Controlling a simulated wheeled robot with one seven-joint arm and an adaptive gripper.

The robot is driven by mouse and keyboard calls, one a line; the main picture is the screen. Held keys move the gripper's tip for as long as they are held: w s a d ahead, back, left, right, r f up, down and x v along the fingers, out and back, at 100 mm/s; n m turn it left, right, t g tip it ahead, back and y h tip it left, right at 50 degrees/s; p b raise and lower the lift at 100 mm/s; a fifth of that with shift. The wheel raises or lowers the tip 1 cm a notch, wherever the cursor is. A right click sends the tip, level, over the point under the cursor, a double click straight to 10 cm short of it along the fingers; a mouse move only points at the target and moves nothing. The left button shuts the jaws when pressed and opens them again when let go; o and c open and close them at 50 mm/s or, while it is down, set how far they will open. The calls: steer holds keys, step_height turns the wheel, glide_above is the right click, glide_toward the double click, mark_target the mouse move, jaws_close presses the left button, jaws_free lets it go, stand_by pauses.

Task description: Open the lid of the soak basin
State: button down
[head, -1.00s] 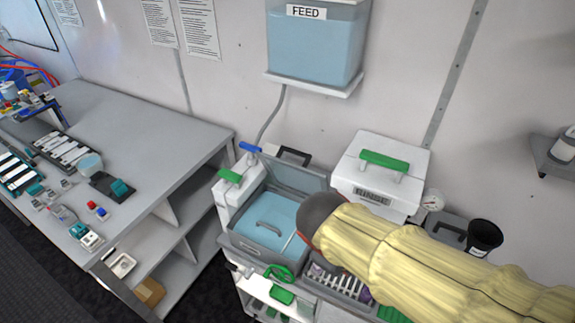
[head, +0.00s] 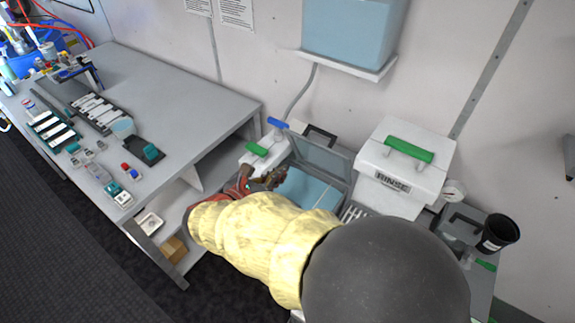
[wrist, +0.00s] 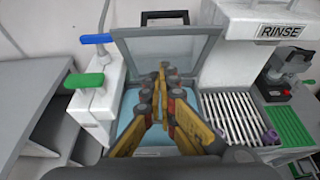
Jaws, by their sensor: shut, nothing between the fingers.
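The soak basin (head: 303,190) is grey-rimmed with pale blue liquid and is partly hidden by my arm. It also shows in the wrist view (wrist: 132,104). A grey-framed, see-through panel, which looks like its lid (head: 325,156), stands raised at the basin's back edge. In the wrist view this lid (wrist: 185,52) is upright behind my fingers. My gripper (wrist: 163,72) is shut and empty, its fingertips over the basin and in front of the panel. In the head view my gripper (head: 268,180) is at the basin's left side. Contact cannot be told.
A white post with green (wrist: 84,80) and blue (wrist: 97,38) levers stands left of the basin. A black handle (wrist: 165,17) shows behind the panel. The white RINSE box (head: 405,165) and a slatted rack (wrist: 232,118) are to the right. A grey bench (head: 165,90) stands left.

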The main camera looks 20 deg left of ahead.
glide_toward(323, 154)
steer(key=a+f, duration=0.1)
steer(key=a, duration=0.3)
steer(key=shift+w+d+r, duration=0.2)
steer(key=shift+w+d, duration=0.05)
steer(key=shift+w, duration=0.5)
steer(key=shift+w+d+r, duration=0.15)
steer(key=shift+w+d, duration=0.1)
steer(key=shift+w, duration=0.5)
steer(key=shift+w+d+r, duration=0.2)
steer(key=shift+w+d, duration=0.05)
steer(key=shift+w, duration=0.5)
